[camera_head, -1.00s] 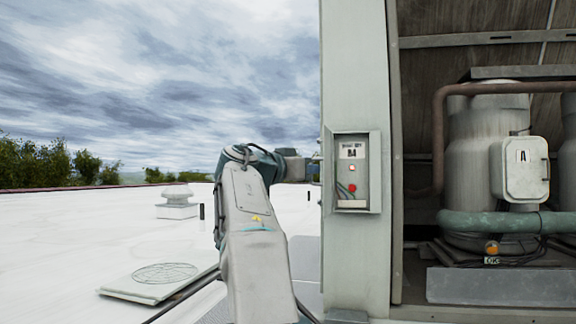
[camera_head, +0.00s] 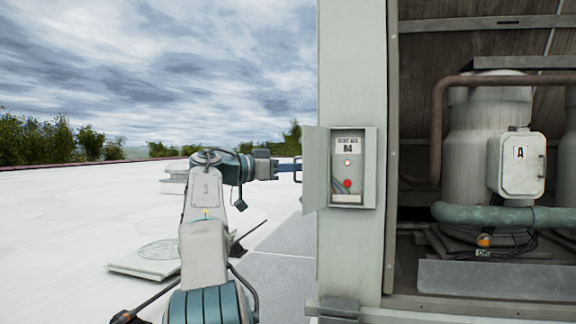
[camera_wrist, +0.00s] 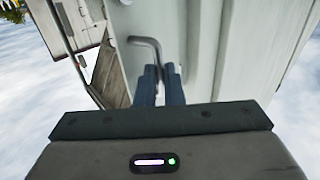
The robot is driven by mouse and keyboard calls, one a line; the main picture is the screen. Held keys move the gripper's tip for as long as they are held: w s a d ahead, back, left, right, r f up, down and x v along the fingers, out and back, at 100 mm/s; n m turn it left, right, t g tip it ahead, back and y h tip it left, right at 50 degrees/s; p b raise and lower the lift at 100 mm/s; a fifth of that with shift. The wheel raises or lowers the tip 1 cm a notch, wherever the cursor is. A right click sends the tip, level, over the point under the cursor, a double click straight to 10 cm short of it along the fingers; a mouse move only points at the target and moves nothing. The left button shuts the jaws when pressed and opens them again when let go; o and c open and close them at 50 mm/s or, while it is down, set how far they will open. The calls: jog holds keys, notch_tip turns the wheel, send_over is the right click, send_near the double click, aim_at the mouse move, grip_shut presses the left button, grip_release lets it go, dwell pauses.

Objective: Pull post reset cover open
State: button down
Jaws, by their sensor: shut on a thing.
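The post reset cover (camera_head: 316,168) is a pale grey panel standing open at the left side of the reset box (camera_head: 348,168). The box's inside shows, with a label reading R4, a small light and a red button (camera_head: 347,184). My gripper (camera_head: 298,167) reaches the cover from the left. In the wrist view, my blue fingers (camera_wrist: 160,72) are shut on a bent grey handle (camera_wrist: 148,43). The handle stands in front of a pale panel. The fingertips' exact contact is partly hidden.
The box is on a pale post (camera_head: 352,270). To its right is an open bay with a tank, pipes and a box marked A (camera_head: 517,165). A flat vent plate (camera_head: 150,258) lies on the white roof at left. The roof beyond is mostly clear.

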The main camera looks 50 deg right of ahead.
jog(key=shift+w+d, duration=0.1)
jog(key=c, duration=1.7)
grip_release()
jog(key=shift+f, duration=0.1)
jog(key=shift+o, duration=0.7)
jog(key=shift+w+d+f, duration=0.1)
jog(key=shift+d, duration=0.25)
jog(key=v, duration=1.4)
jog(key=shift+a, duration=0.2)
jog(key=shift+d+n+p, duration=0.1)
jog(key=shift+n+p, duration=0.2)
